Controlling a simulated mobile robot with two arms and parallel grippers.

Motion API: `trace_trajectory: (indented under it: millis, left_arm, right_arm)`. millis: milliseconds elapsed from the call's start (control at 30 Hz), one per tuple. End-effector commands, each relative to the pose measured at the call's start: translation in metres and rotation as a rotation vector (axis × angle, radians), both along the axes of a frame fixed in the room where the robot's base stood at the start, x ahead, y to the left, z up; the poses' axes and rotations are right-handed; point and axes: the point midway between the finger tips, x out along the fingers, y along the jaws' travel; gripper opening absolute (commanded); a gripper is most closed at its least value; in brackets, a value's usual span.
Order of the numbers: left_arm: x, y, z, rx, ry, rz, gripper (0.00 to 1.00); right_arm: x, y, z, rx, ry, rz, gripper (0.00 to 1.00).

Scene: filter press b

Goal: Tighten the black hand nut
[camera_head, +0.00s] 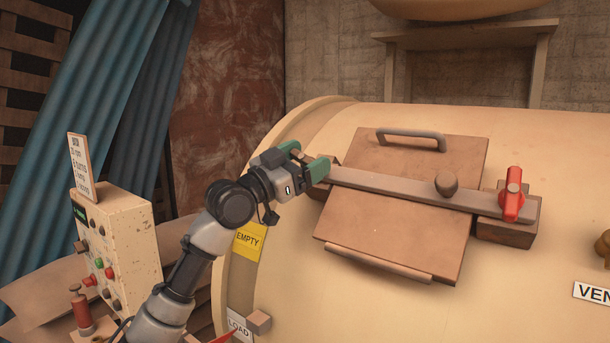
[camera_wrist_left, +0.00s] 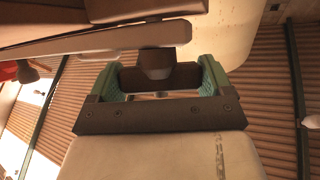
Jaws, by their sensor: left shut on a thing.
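My left gripper (camera_head: 303,158) is at the left end of the hatch's clamp bar (camera_head: 400,187). In the left wrist view the green fingers of the left gripper (camera_wrist_left: 160,78) are shut on the two sides of a dark hand nut (camera_wrist_left: 156,66), which has a wide body and a hub in its middle. In the head view the fingers hide this nut. The bar lies across a brown hatch plate (camera_head: 390,235) on the cream drum. My right gripper is not in view.
A red handle (camera_head: 512,195) stands at the bar's right end, and a round brown knob (camera_head: 446,183) sits on the bar. A grey handle (camera_head: 410,137) is on the upper plate. A control box (camera_head: 120,245) stands at left. The drum is clear below the hatch.

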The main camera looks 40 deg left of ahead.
Motion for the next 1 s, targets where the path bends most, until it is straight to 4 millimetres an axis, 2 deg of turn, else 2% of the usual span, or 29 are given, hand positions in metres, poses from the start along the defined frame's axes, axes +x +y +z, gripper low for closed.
trace_trajectory:
  millis: [33, 100, 467, 667, 1000]
  left_arm:
    - [0.0, 0.002, -0.004, 0.032, 0.002, -0.016, 0.57]
    - [0.0, 0.002, -0.003, 0.067, 0.005, -0.05, 0.57]
    - [-0.001, 0.001, 0.002, 0.256, 0.022, -0.236, 0.57]
    - [0.0, 0.0, 0.005, 0.394, 0.038, -0.366, 0.57]
    - [0.0, -0.001, 0.007, 0.629, 0.065, -0.575, 0.57]
  right_arm:
    - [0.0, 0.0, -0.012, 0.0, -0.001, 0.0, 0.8]
    - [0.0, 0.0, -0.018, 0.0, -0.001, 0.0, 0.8]
    - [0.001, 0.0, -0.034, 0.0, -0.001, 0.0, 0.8]
    - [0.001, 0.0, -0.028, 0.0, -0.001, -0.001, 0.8]
    - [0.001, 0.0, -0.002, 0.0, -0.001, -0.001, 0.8]
